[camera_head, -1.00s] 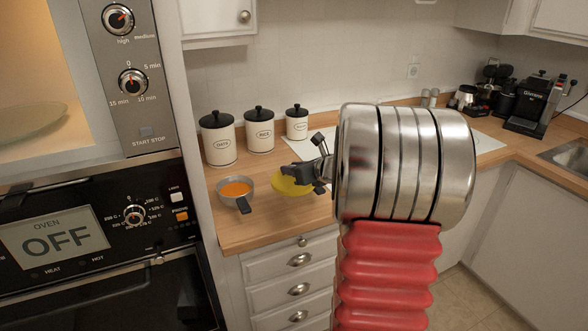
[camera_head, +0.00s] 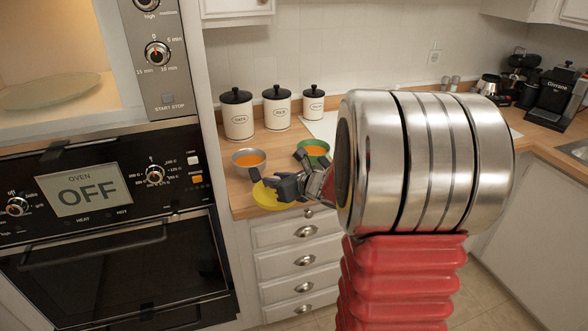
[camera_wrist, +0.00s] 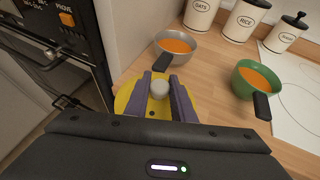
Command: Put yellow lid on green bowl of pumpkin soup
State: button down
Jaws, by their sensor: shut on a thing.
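The yellow lid (camera_head: 267,196) is a round disc at the counter's front left. In the wrist view the yellow lid (camera_wrist: 128,98) shows its pale round knob between my fingers. My gripper (camera_head: 284,186) is shut on that knob; it also shows in the wrist view (camera_wrist: 160,88). I cannot tell whether the lid touches the counter. The green bowl (camera_head: 322,149) holds orange soup and stands behind and right of my gripper, partly hidden by my arm. In the wrist view the green bowl (camera_wrist: 240,84) is uncovered, upright, with a dark handle, right of the lid and apart from it.
A grey pan (camera_head: 246,166) of orange soup stands just behind the lid, its dark handle toward my gripper. Several white canisters (camera_head: 238,122) line the wall behind. A wall oven (camera_head: 110,200) bounds the counter at left. Bare wood lies between the pan and green bowl.

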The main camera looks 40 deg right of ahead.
jog(key=a+f+n+y, duration=0.1)
jog(key=a+f, duration=0.2)
jog(key=a, duration=0.8)
jog(key=a+f+n+y, duration=0.1)
jog(key=a+f, duration=0.1)
jog(key=a, duration=0.9)
jog(key=shift+s+a+f+n+g+y, duration=0.15)
jog(key=shift+s+f+n+g+y, duration=0.15)
jog(key=shift+f+g+y, duration=0.1)
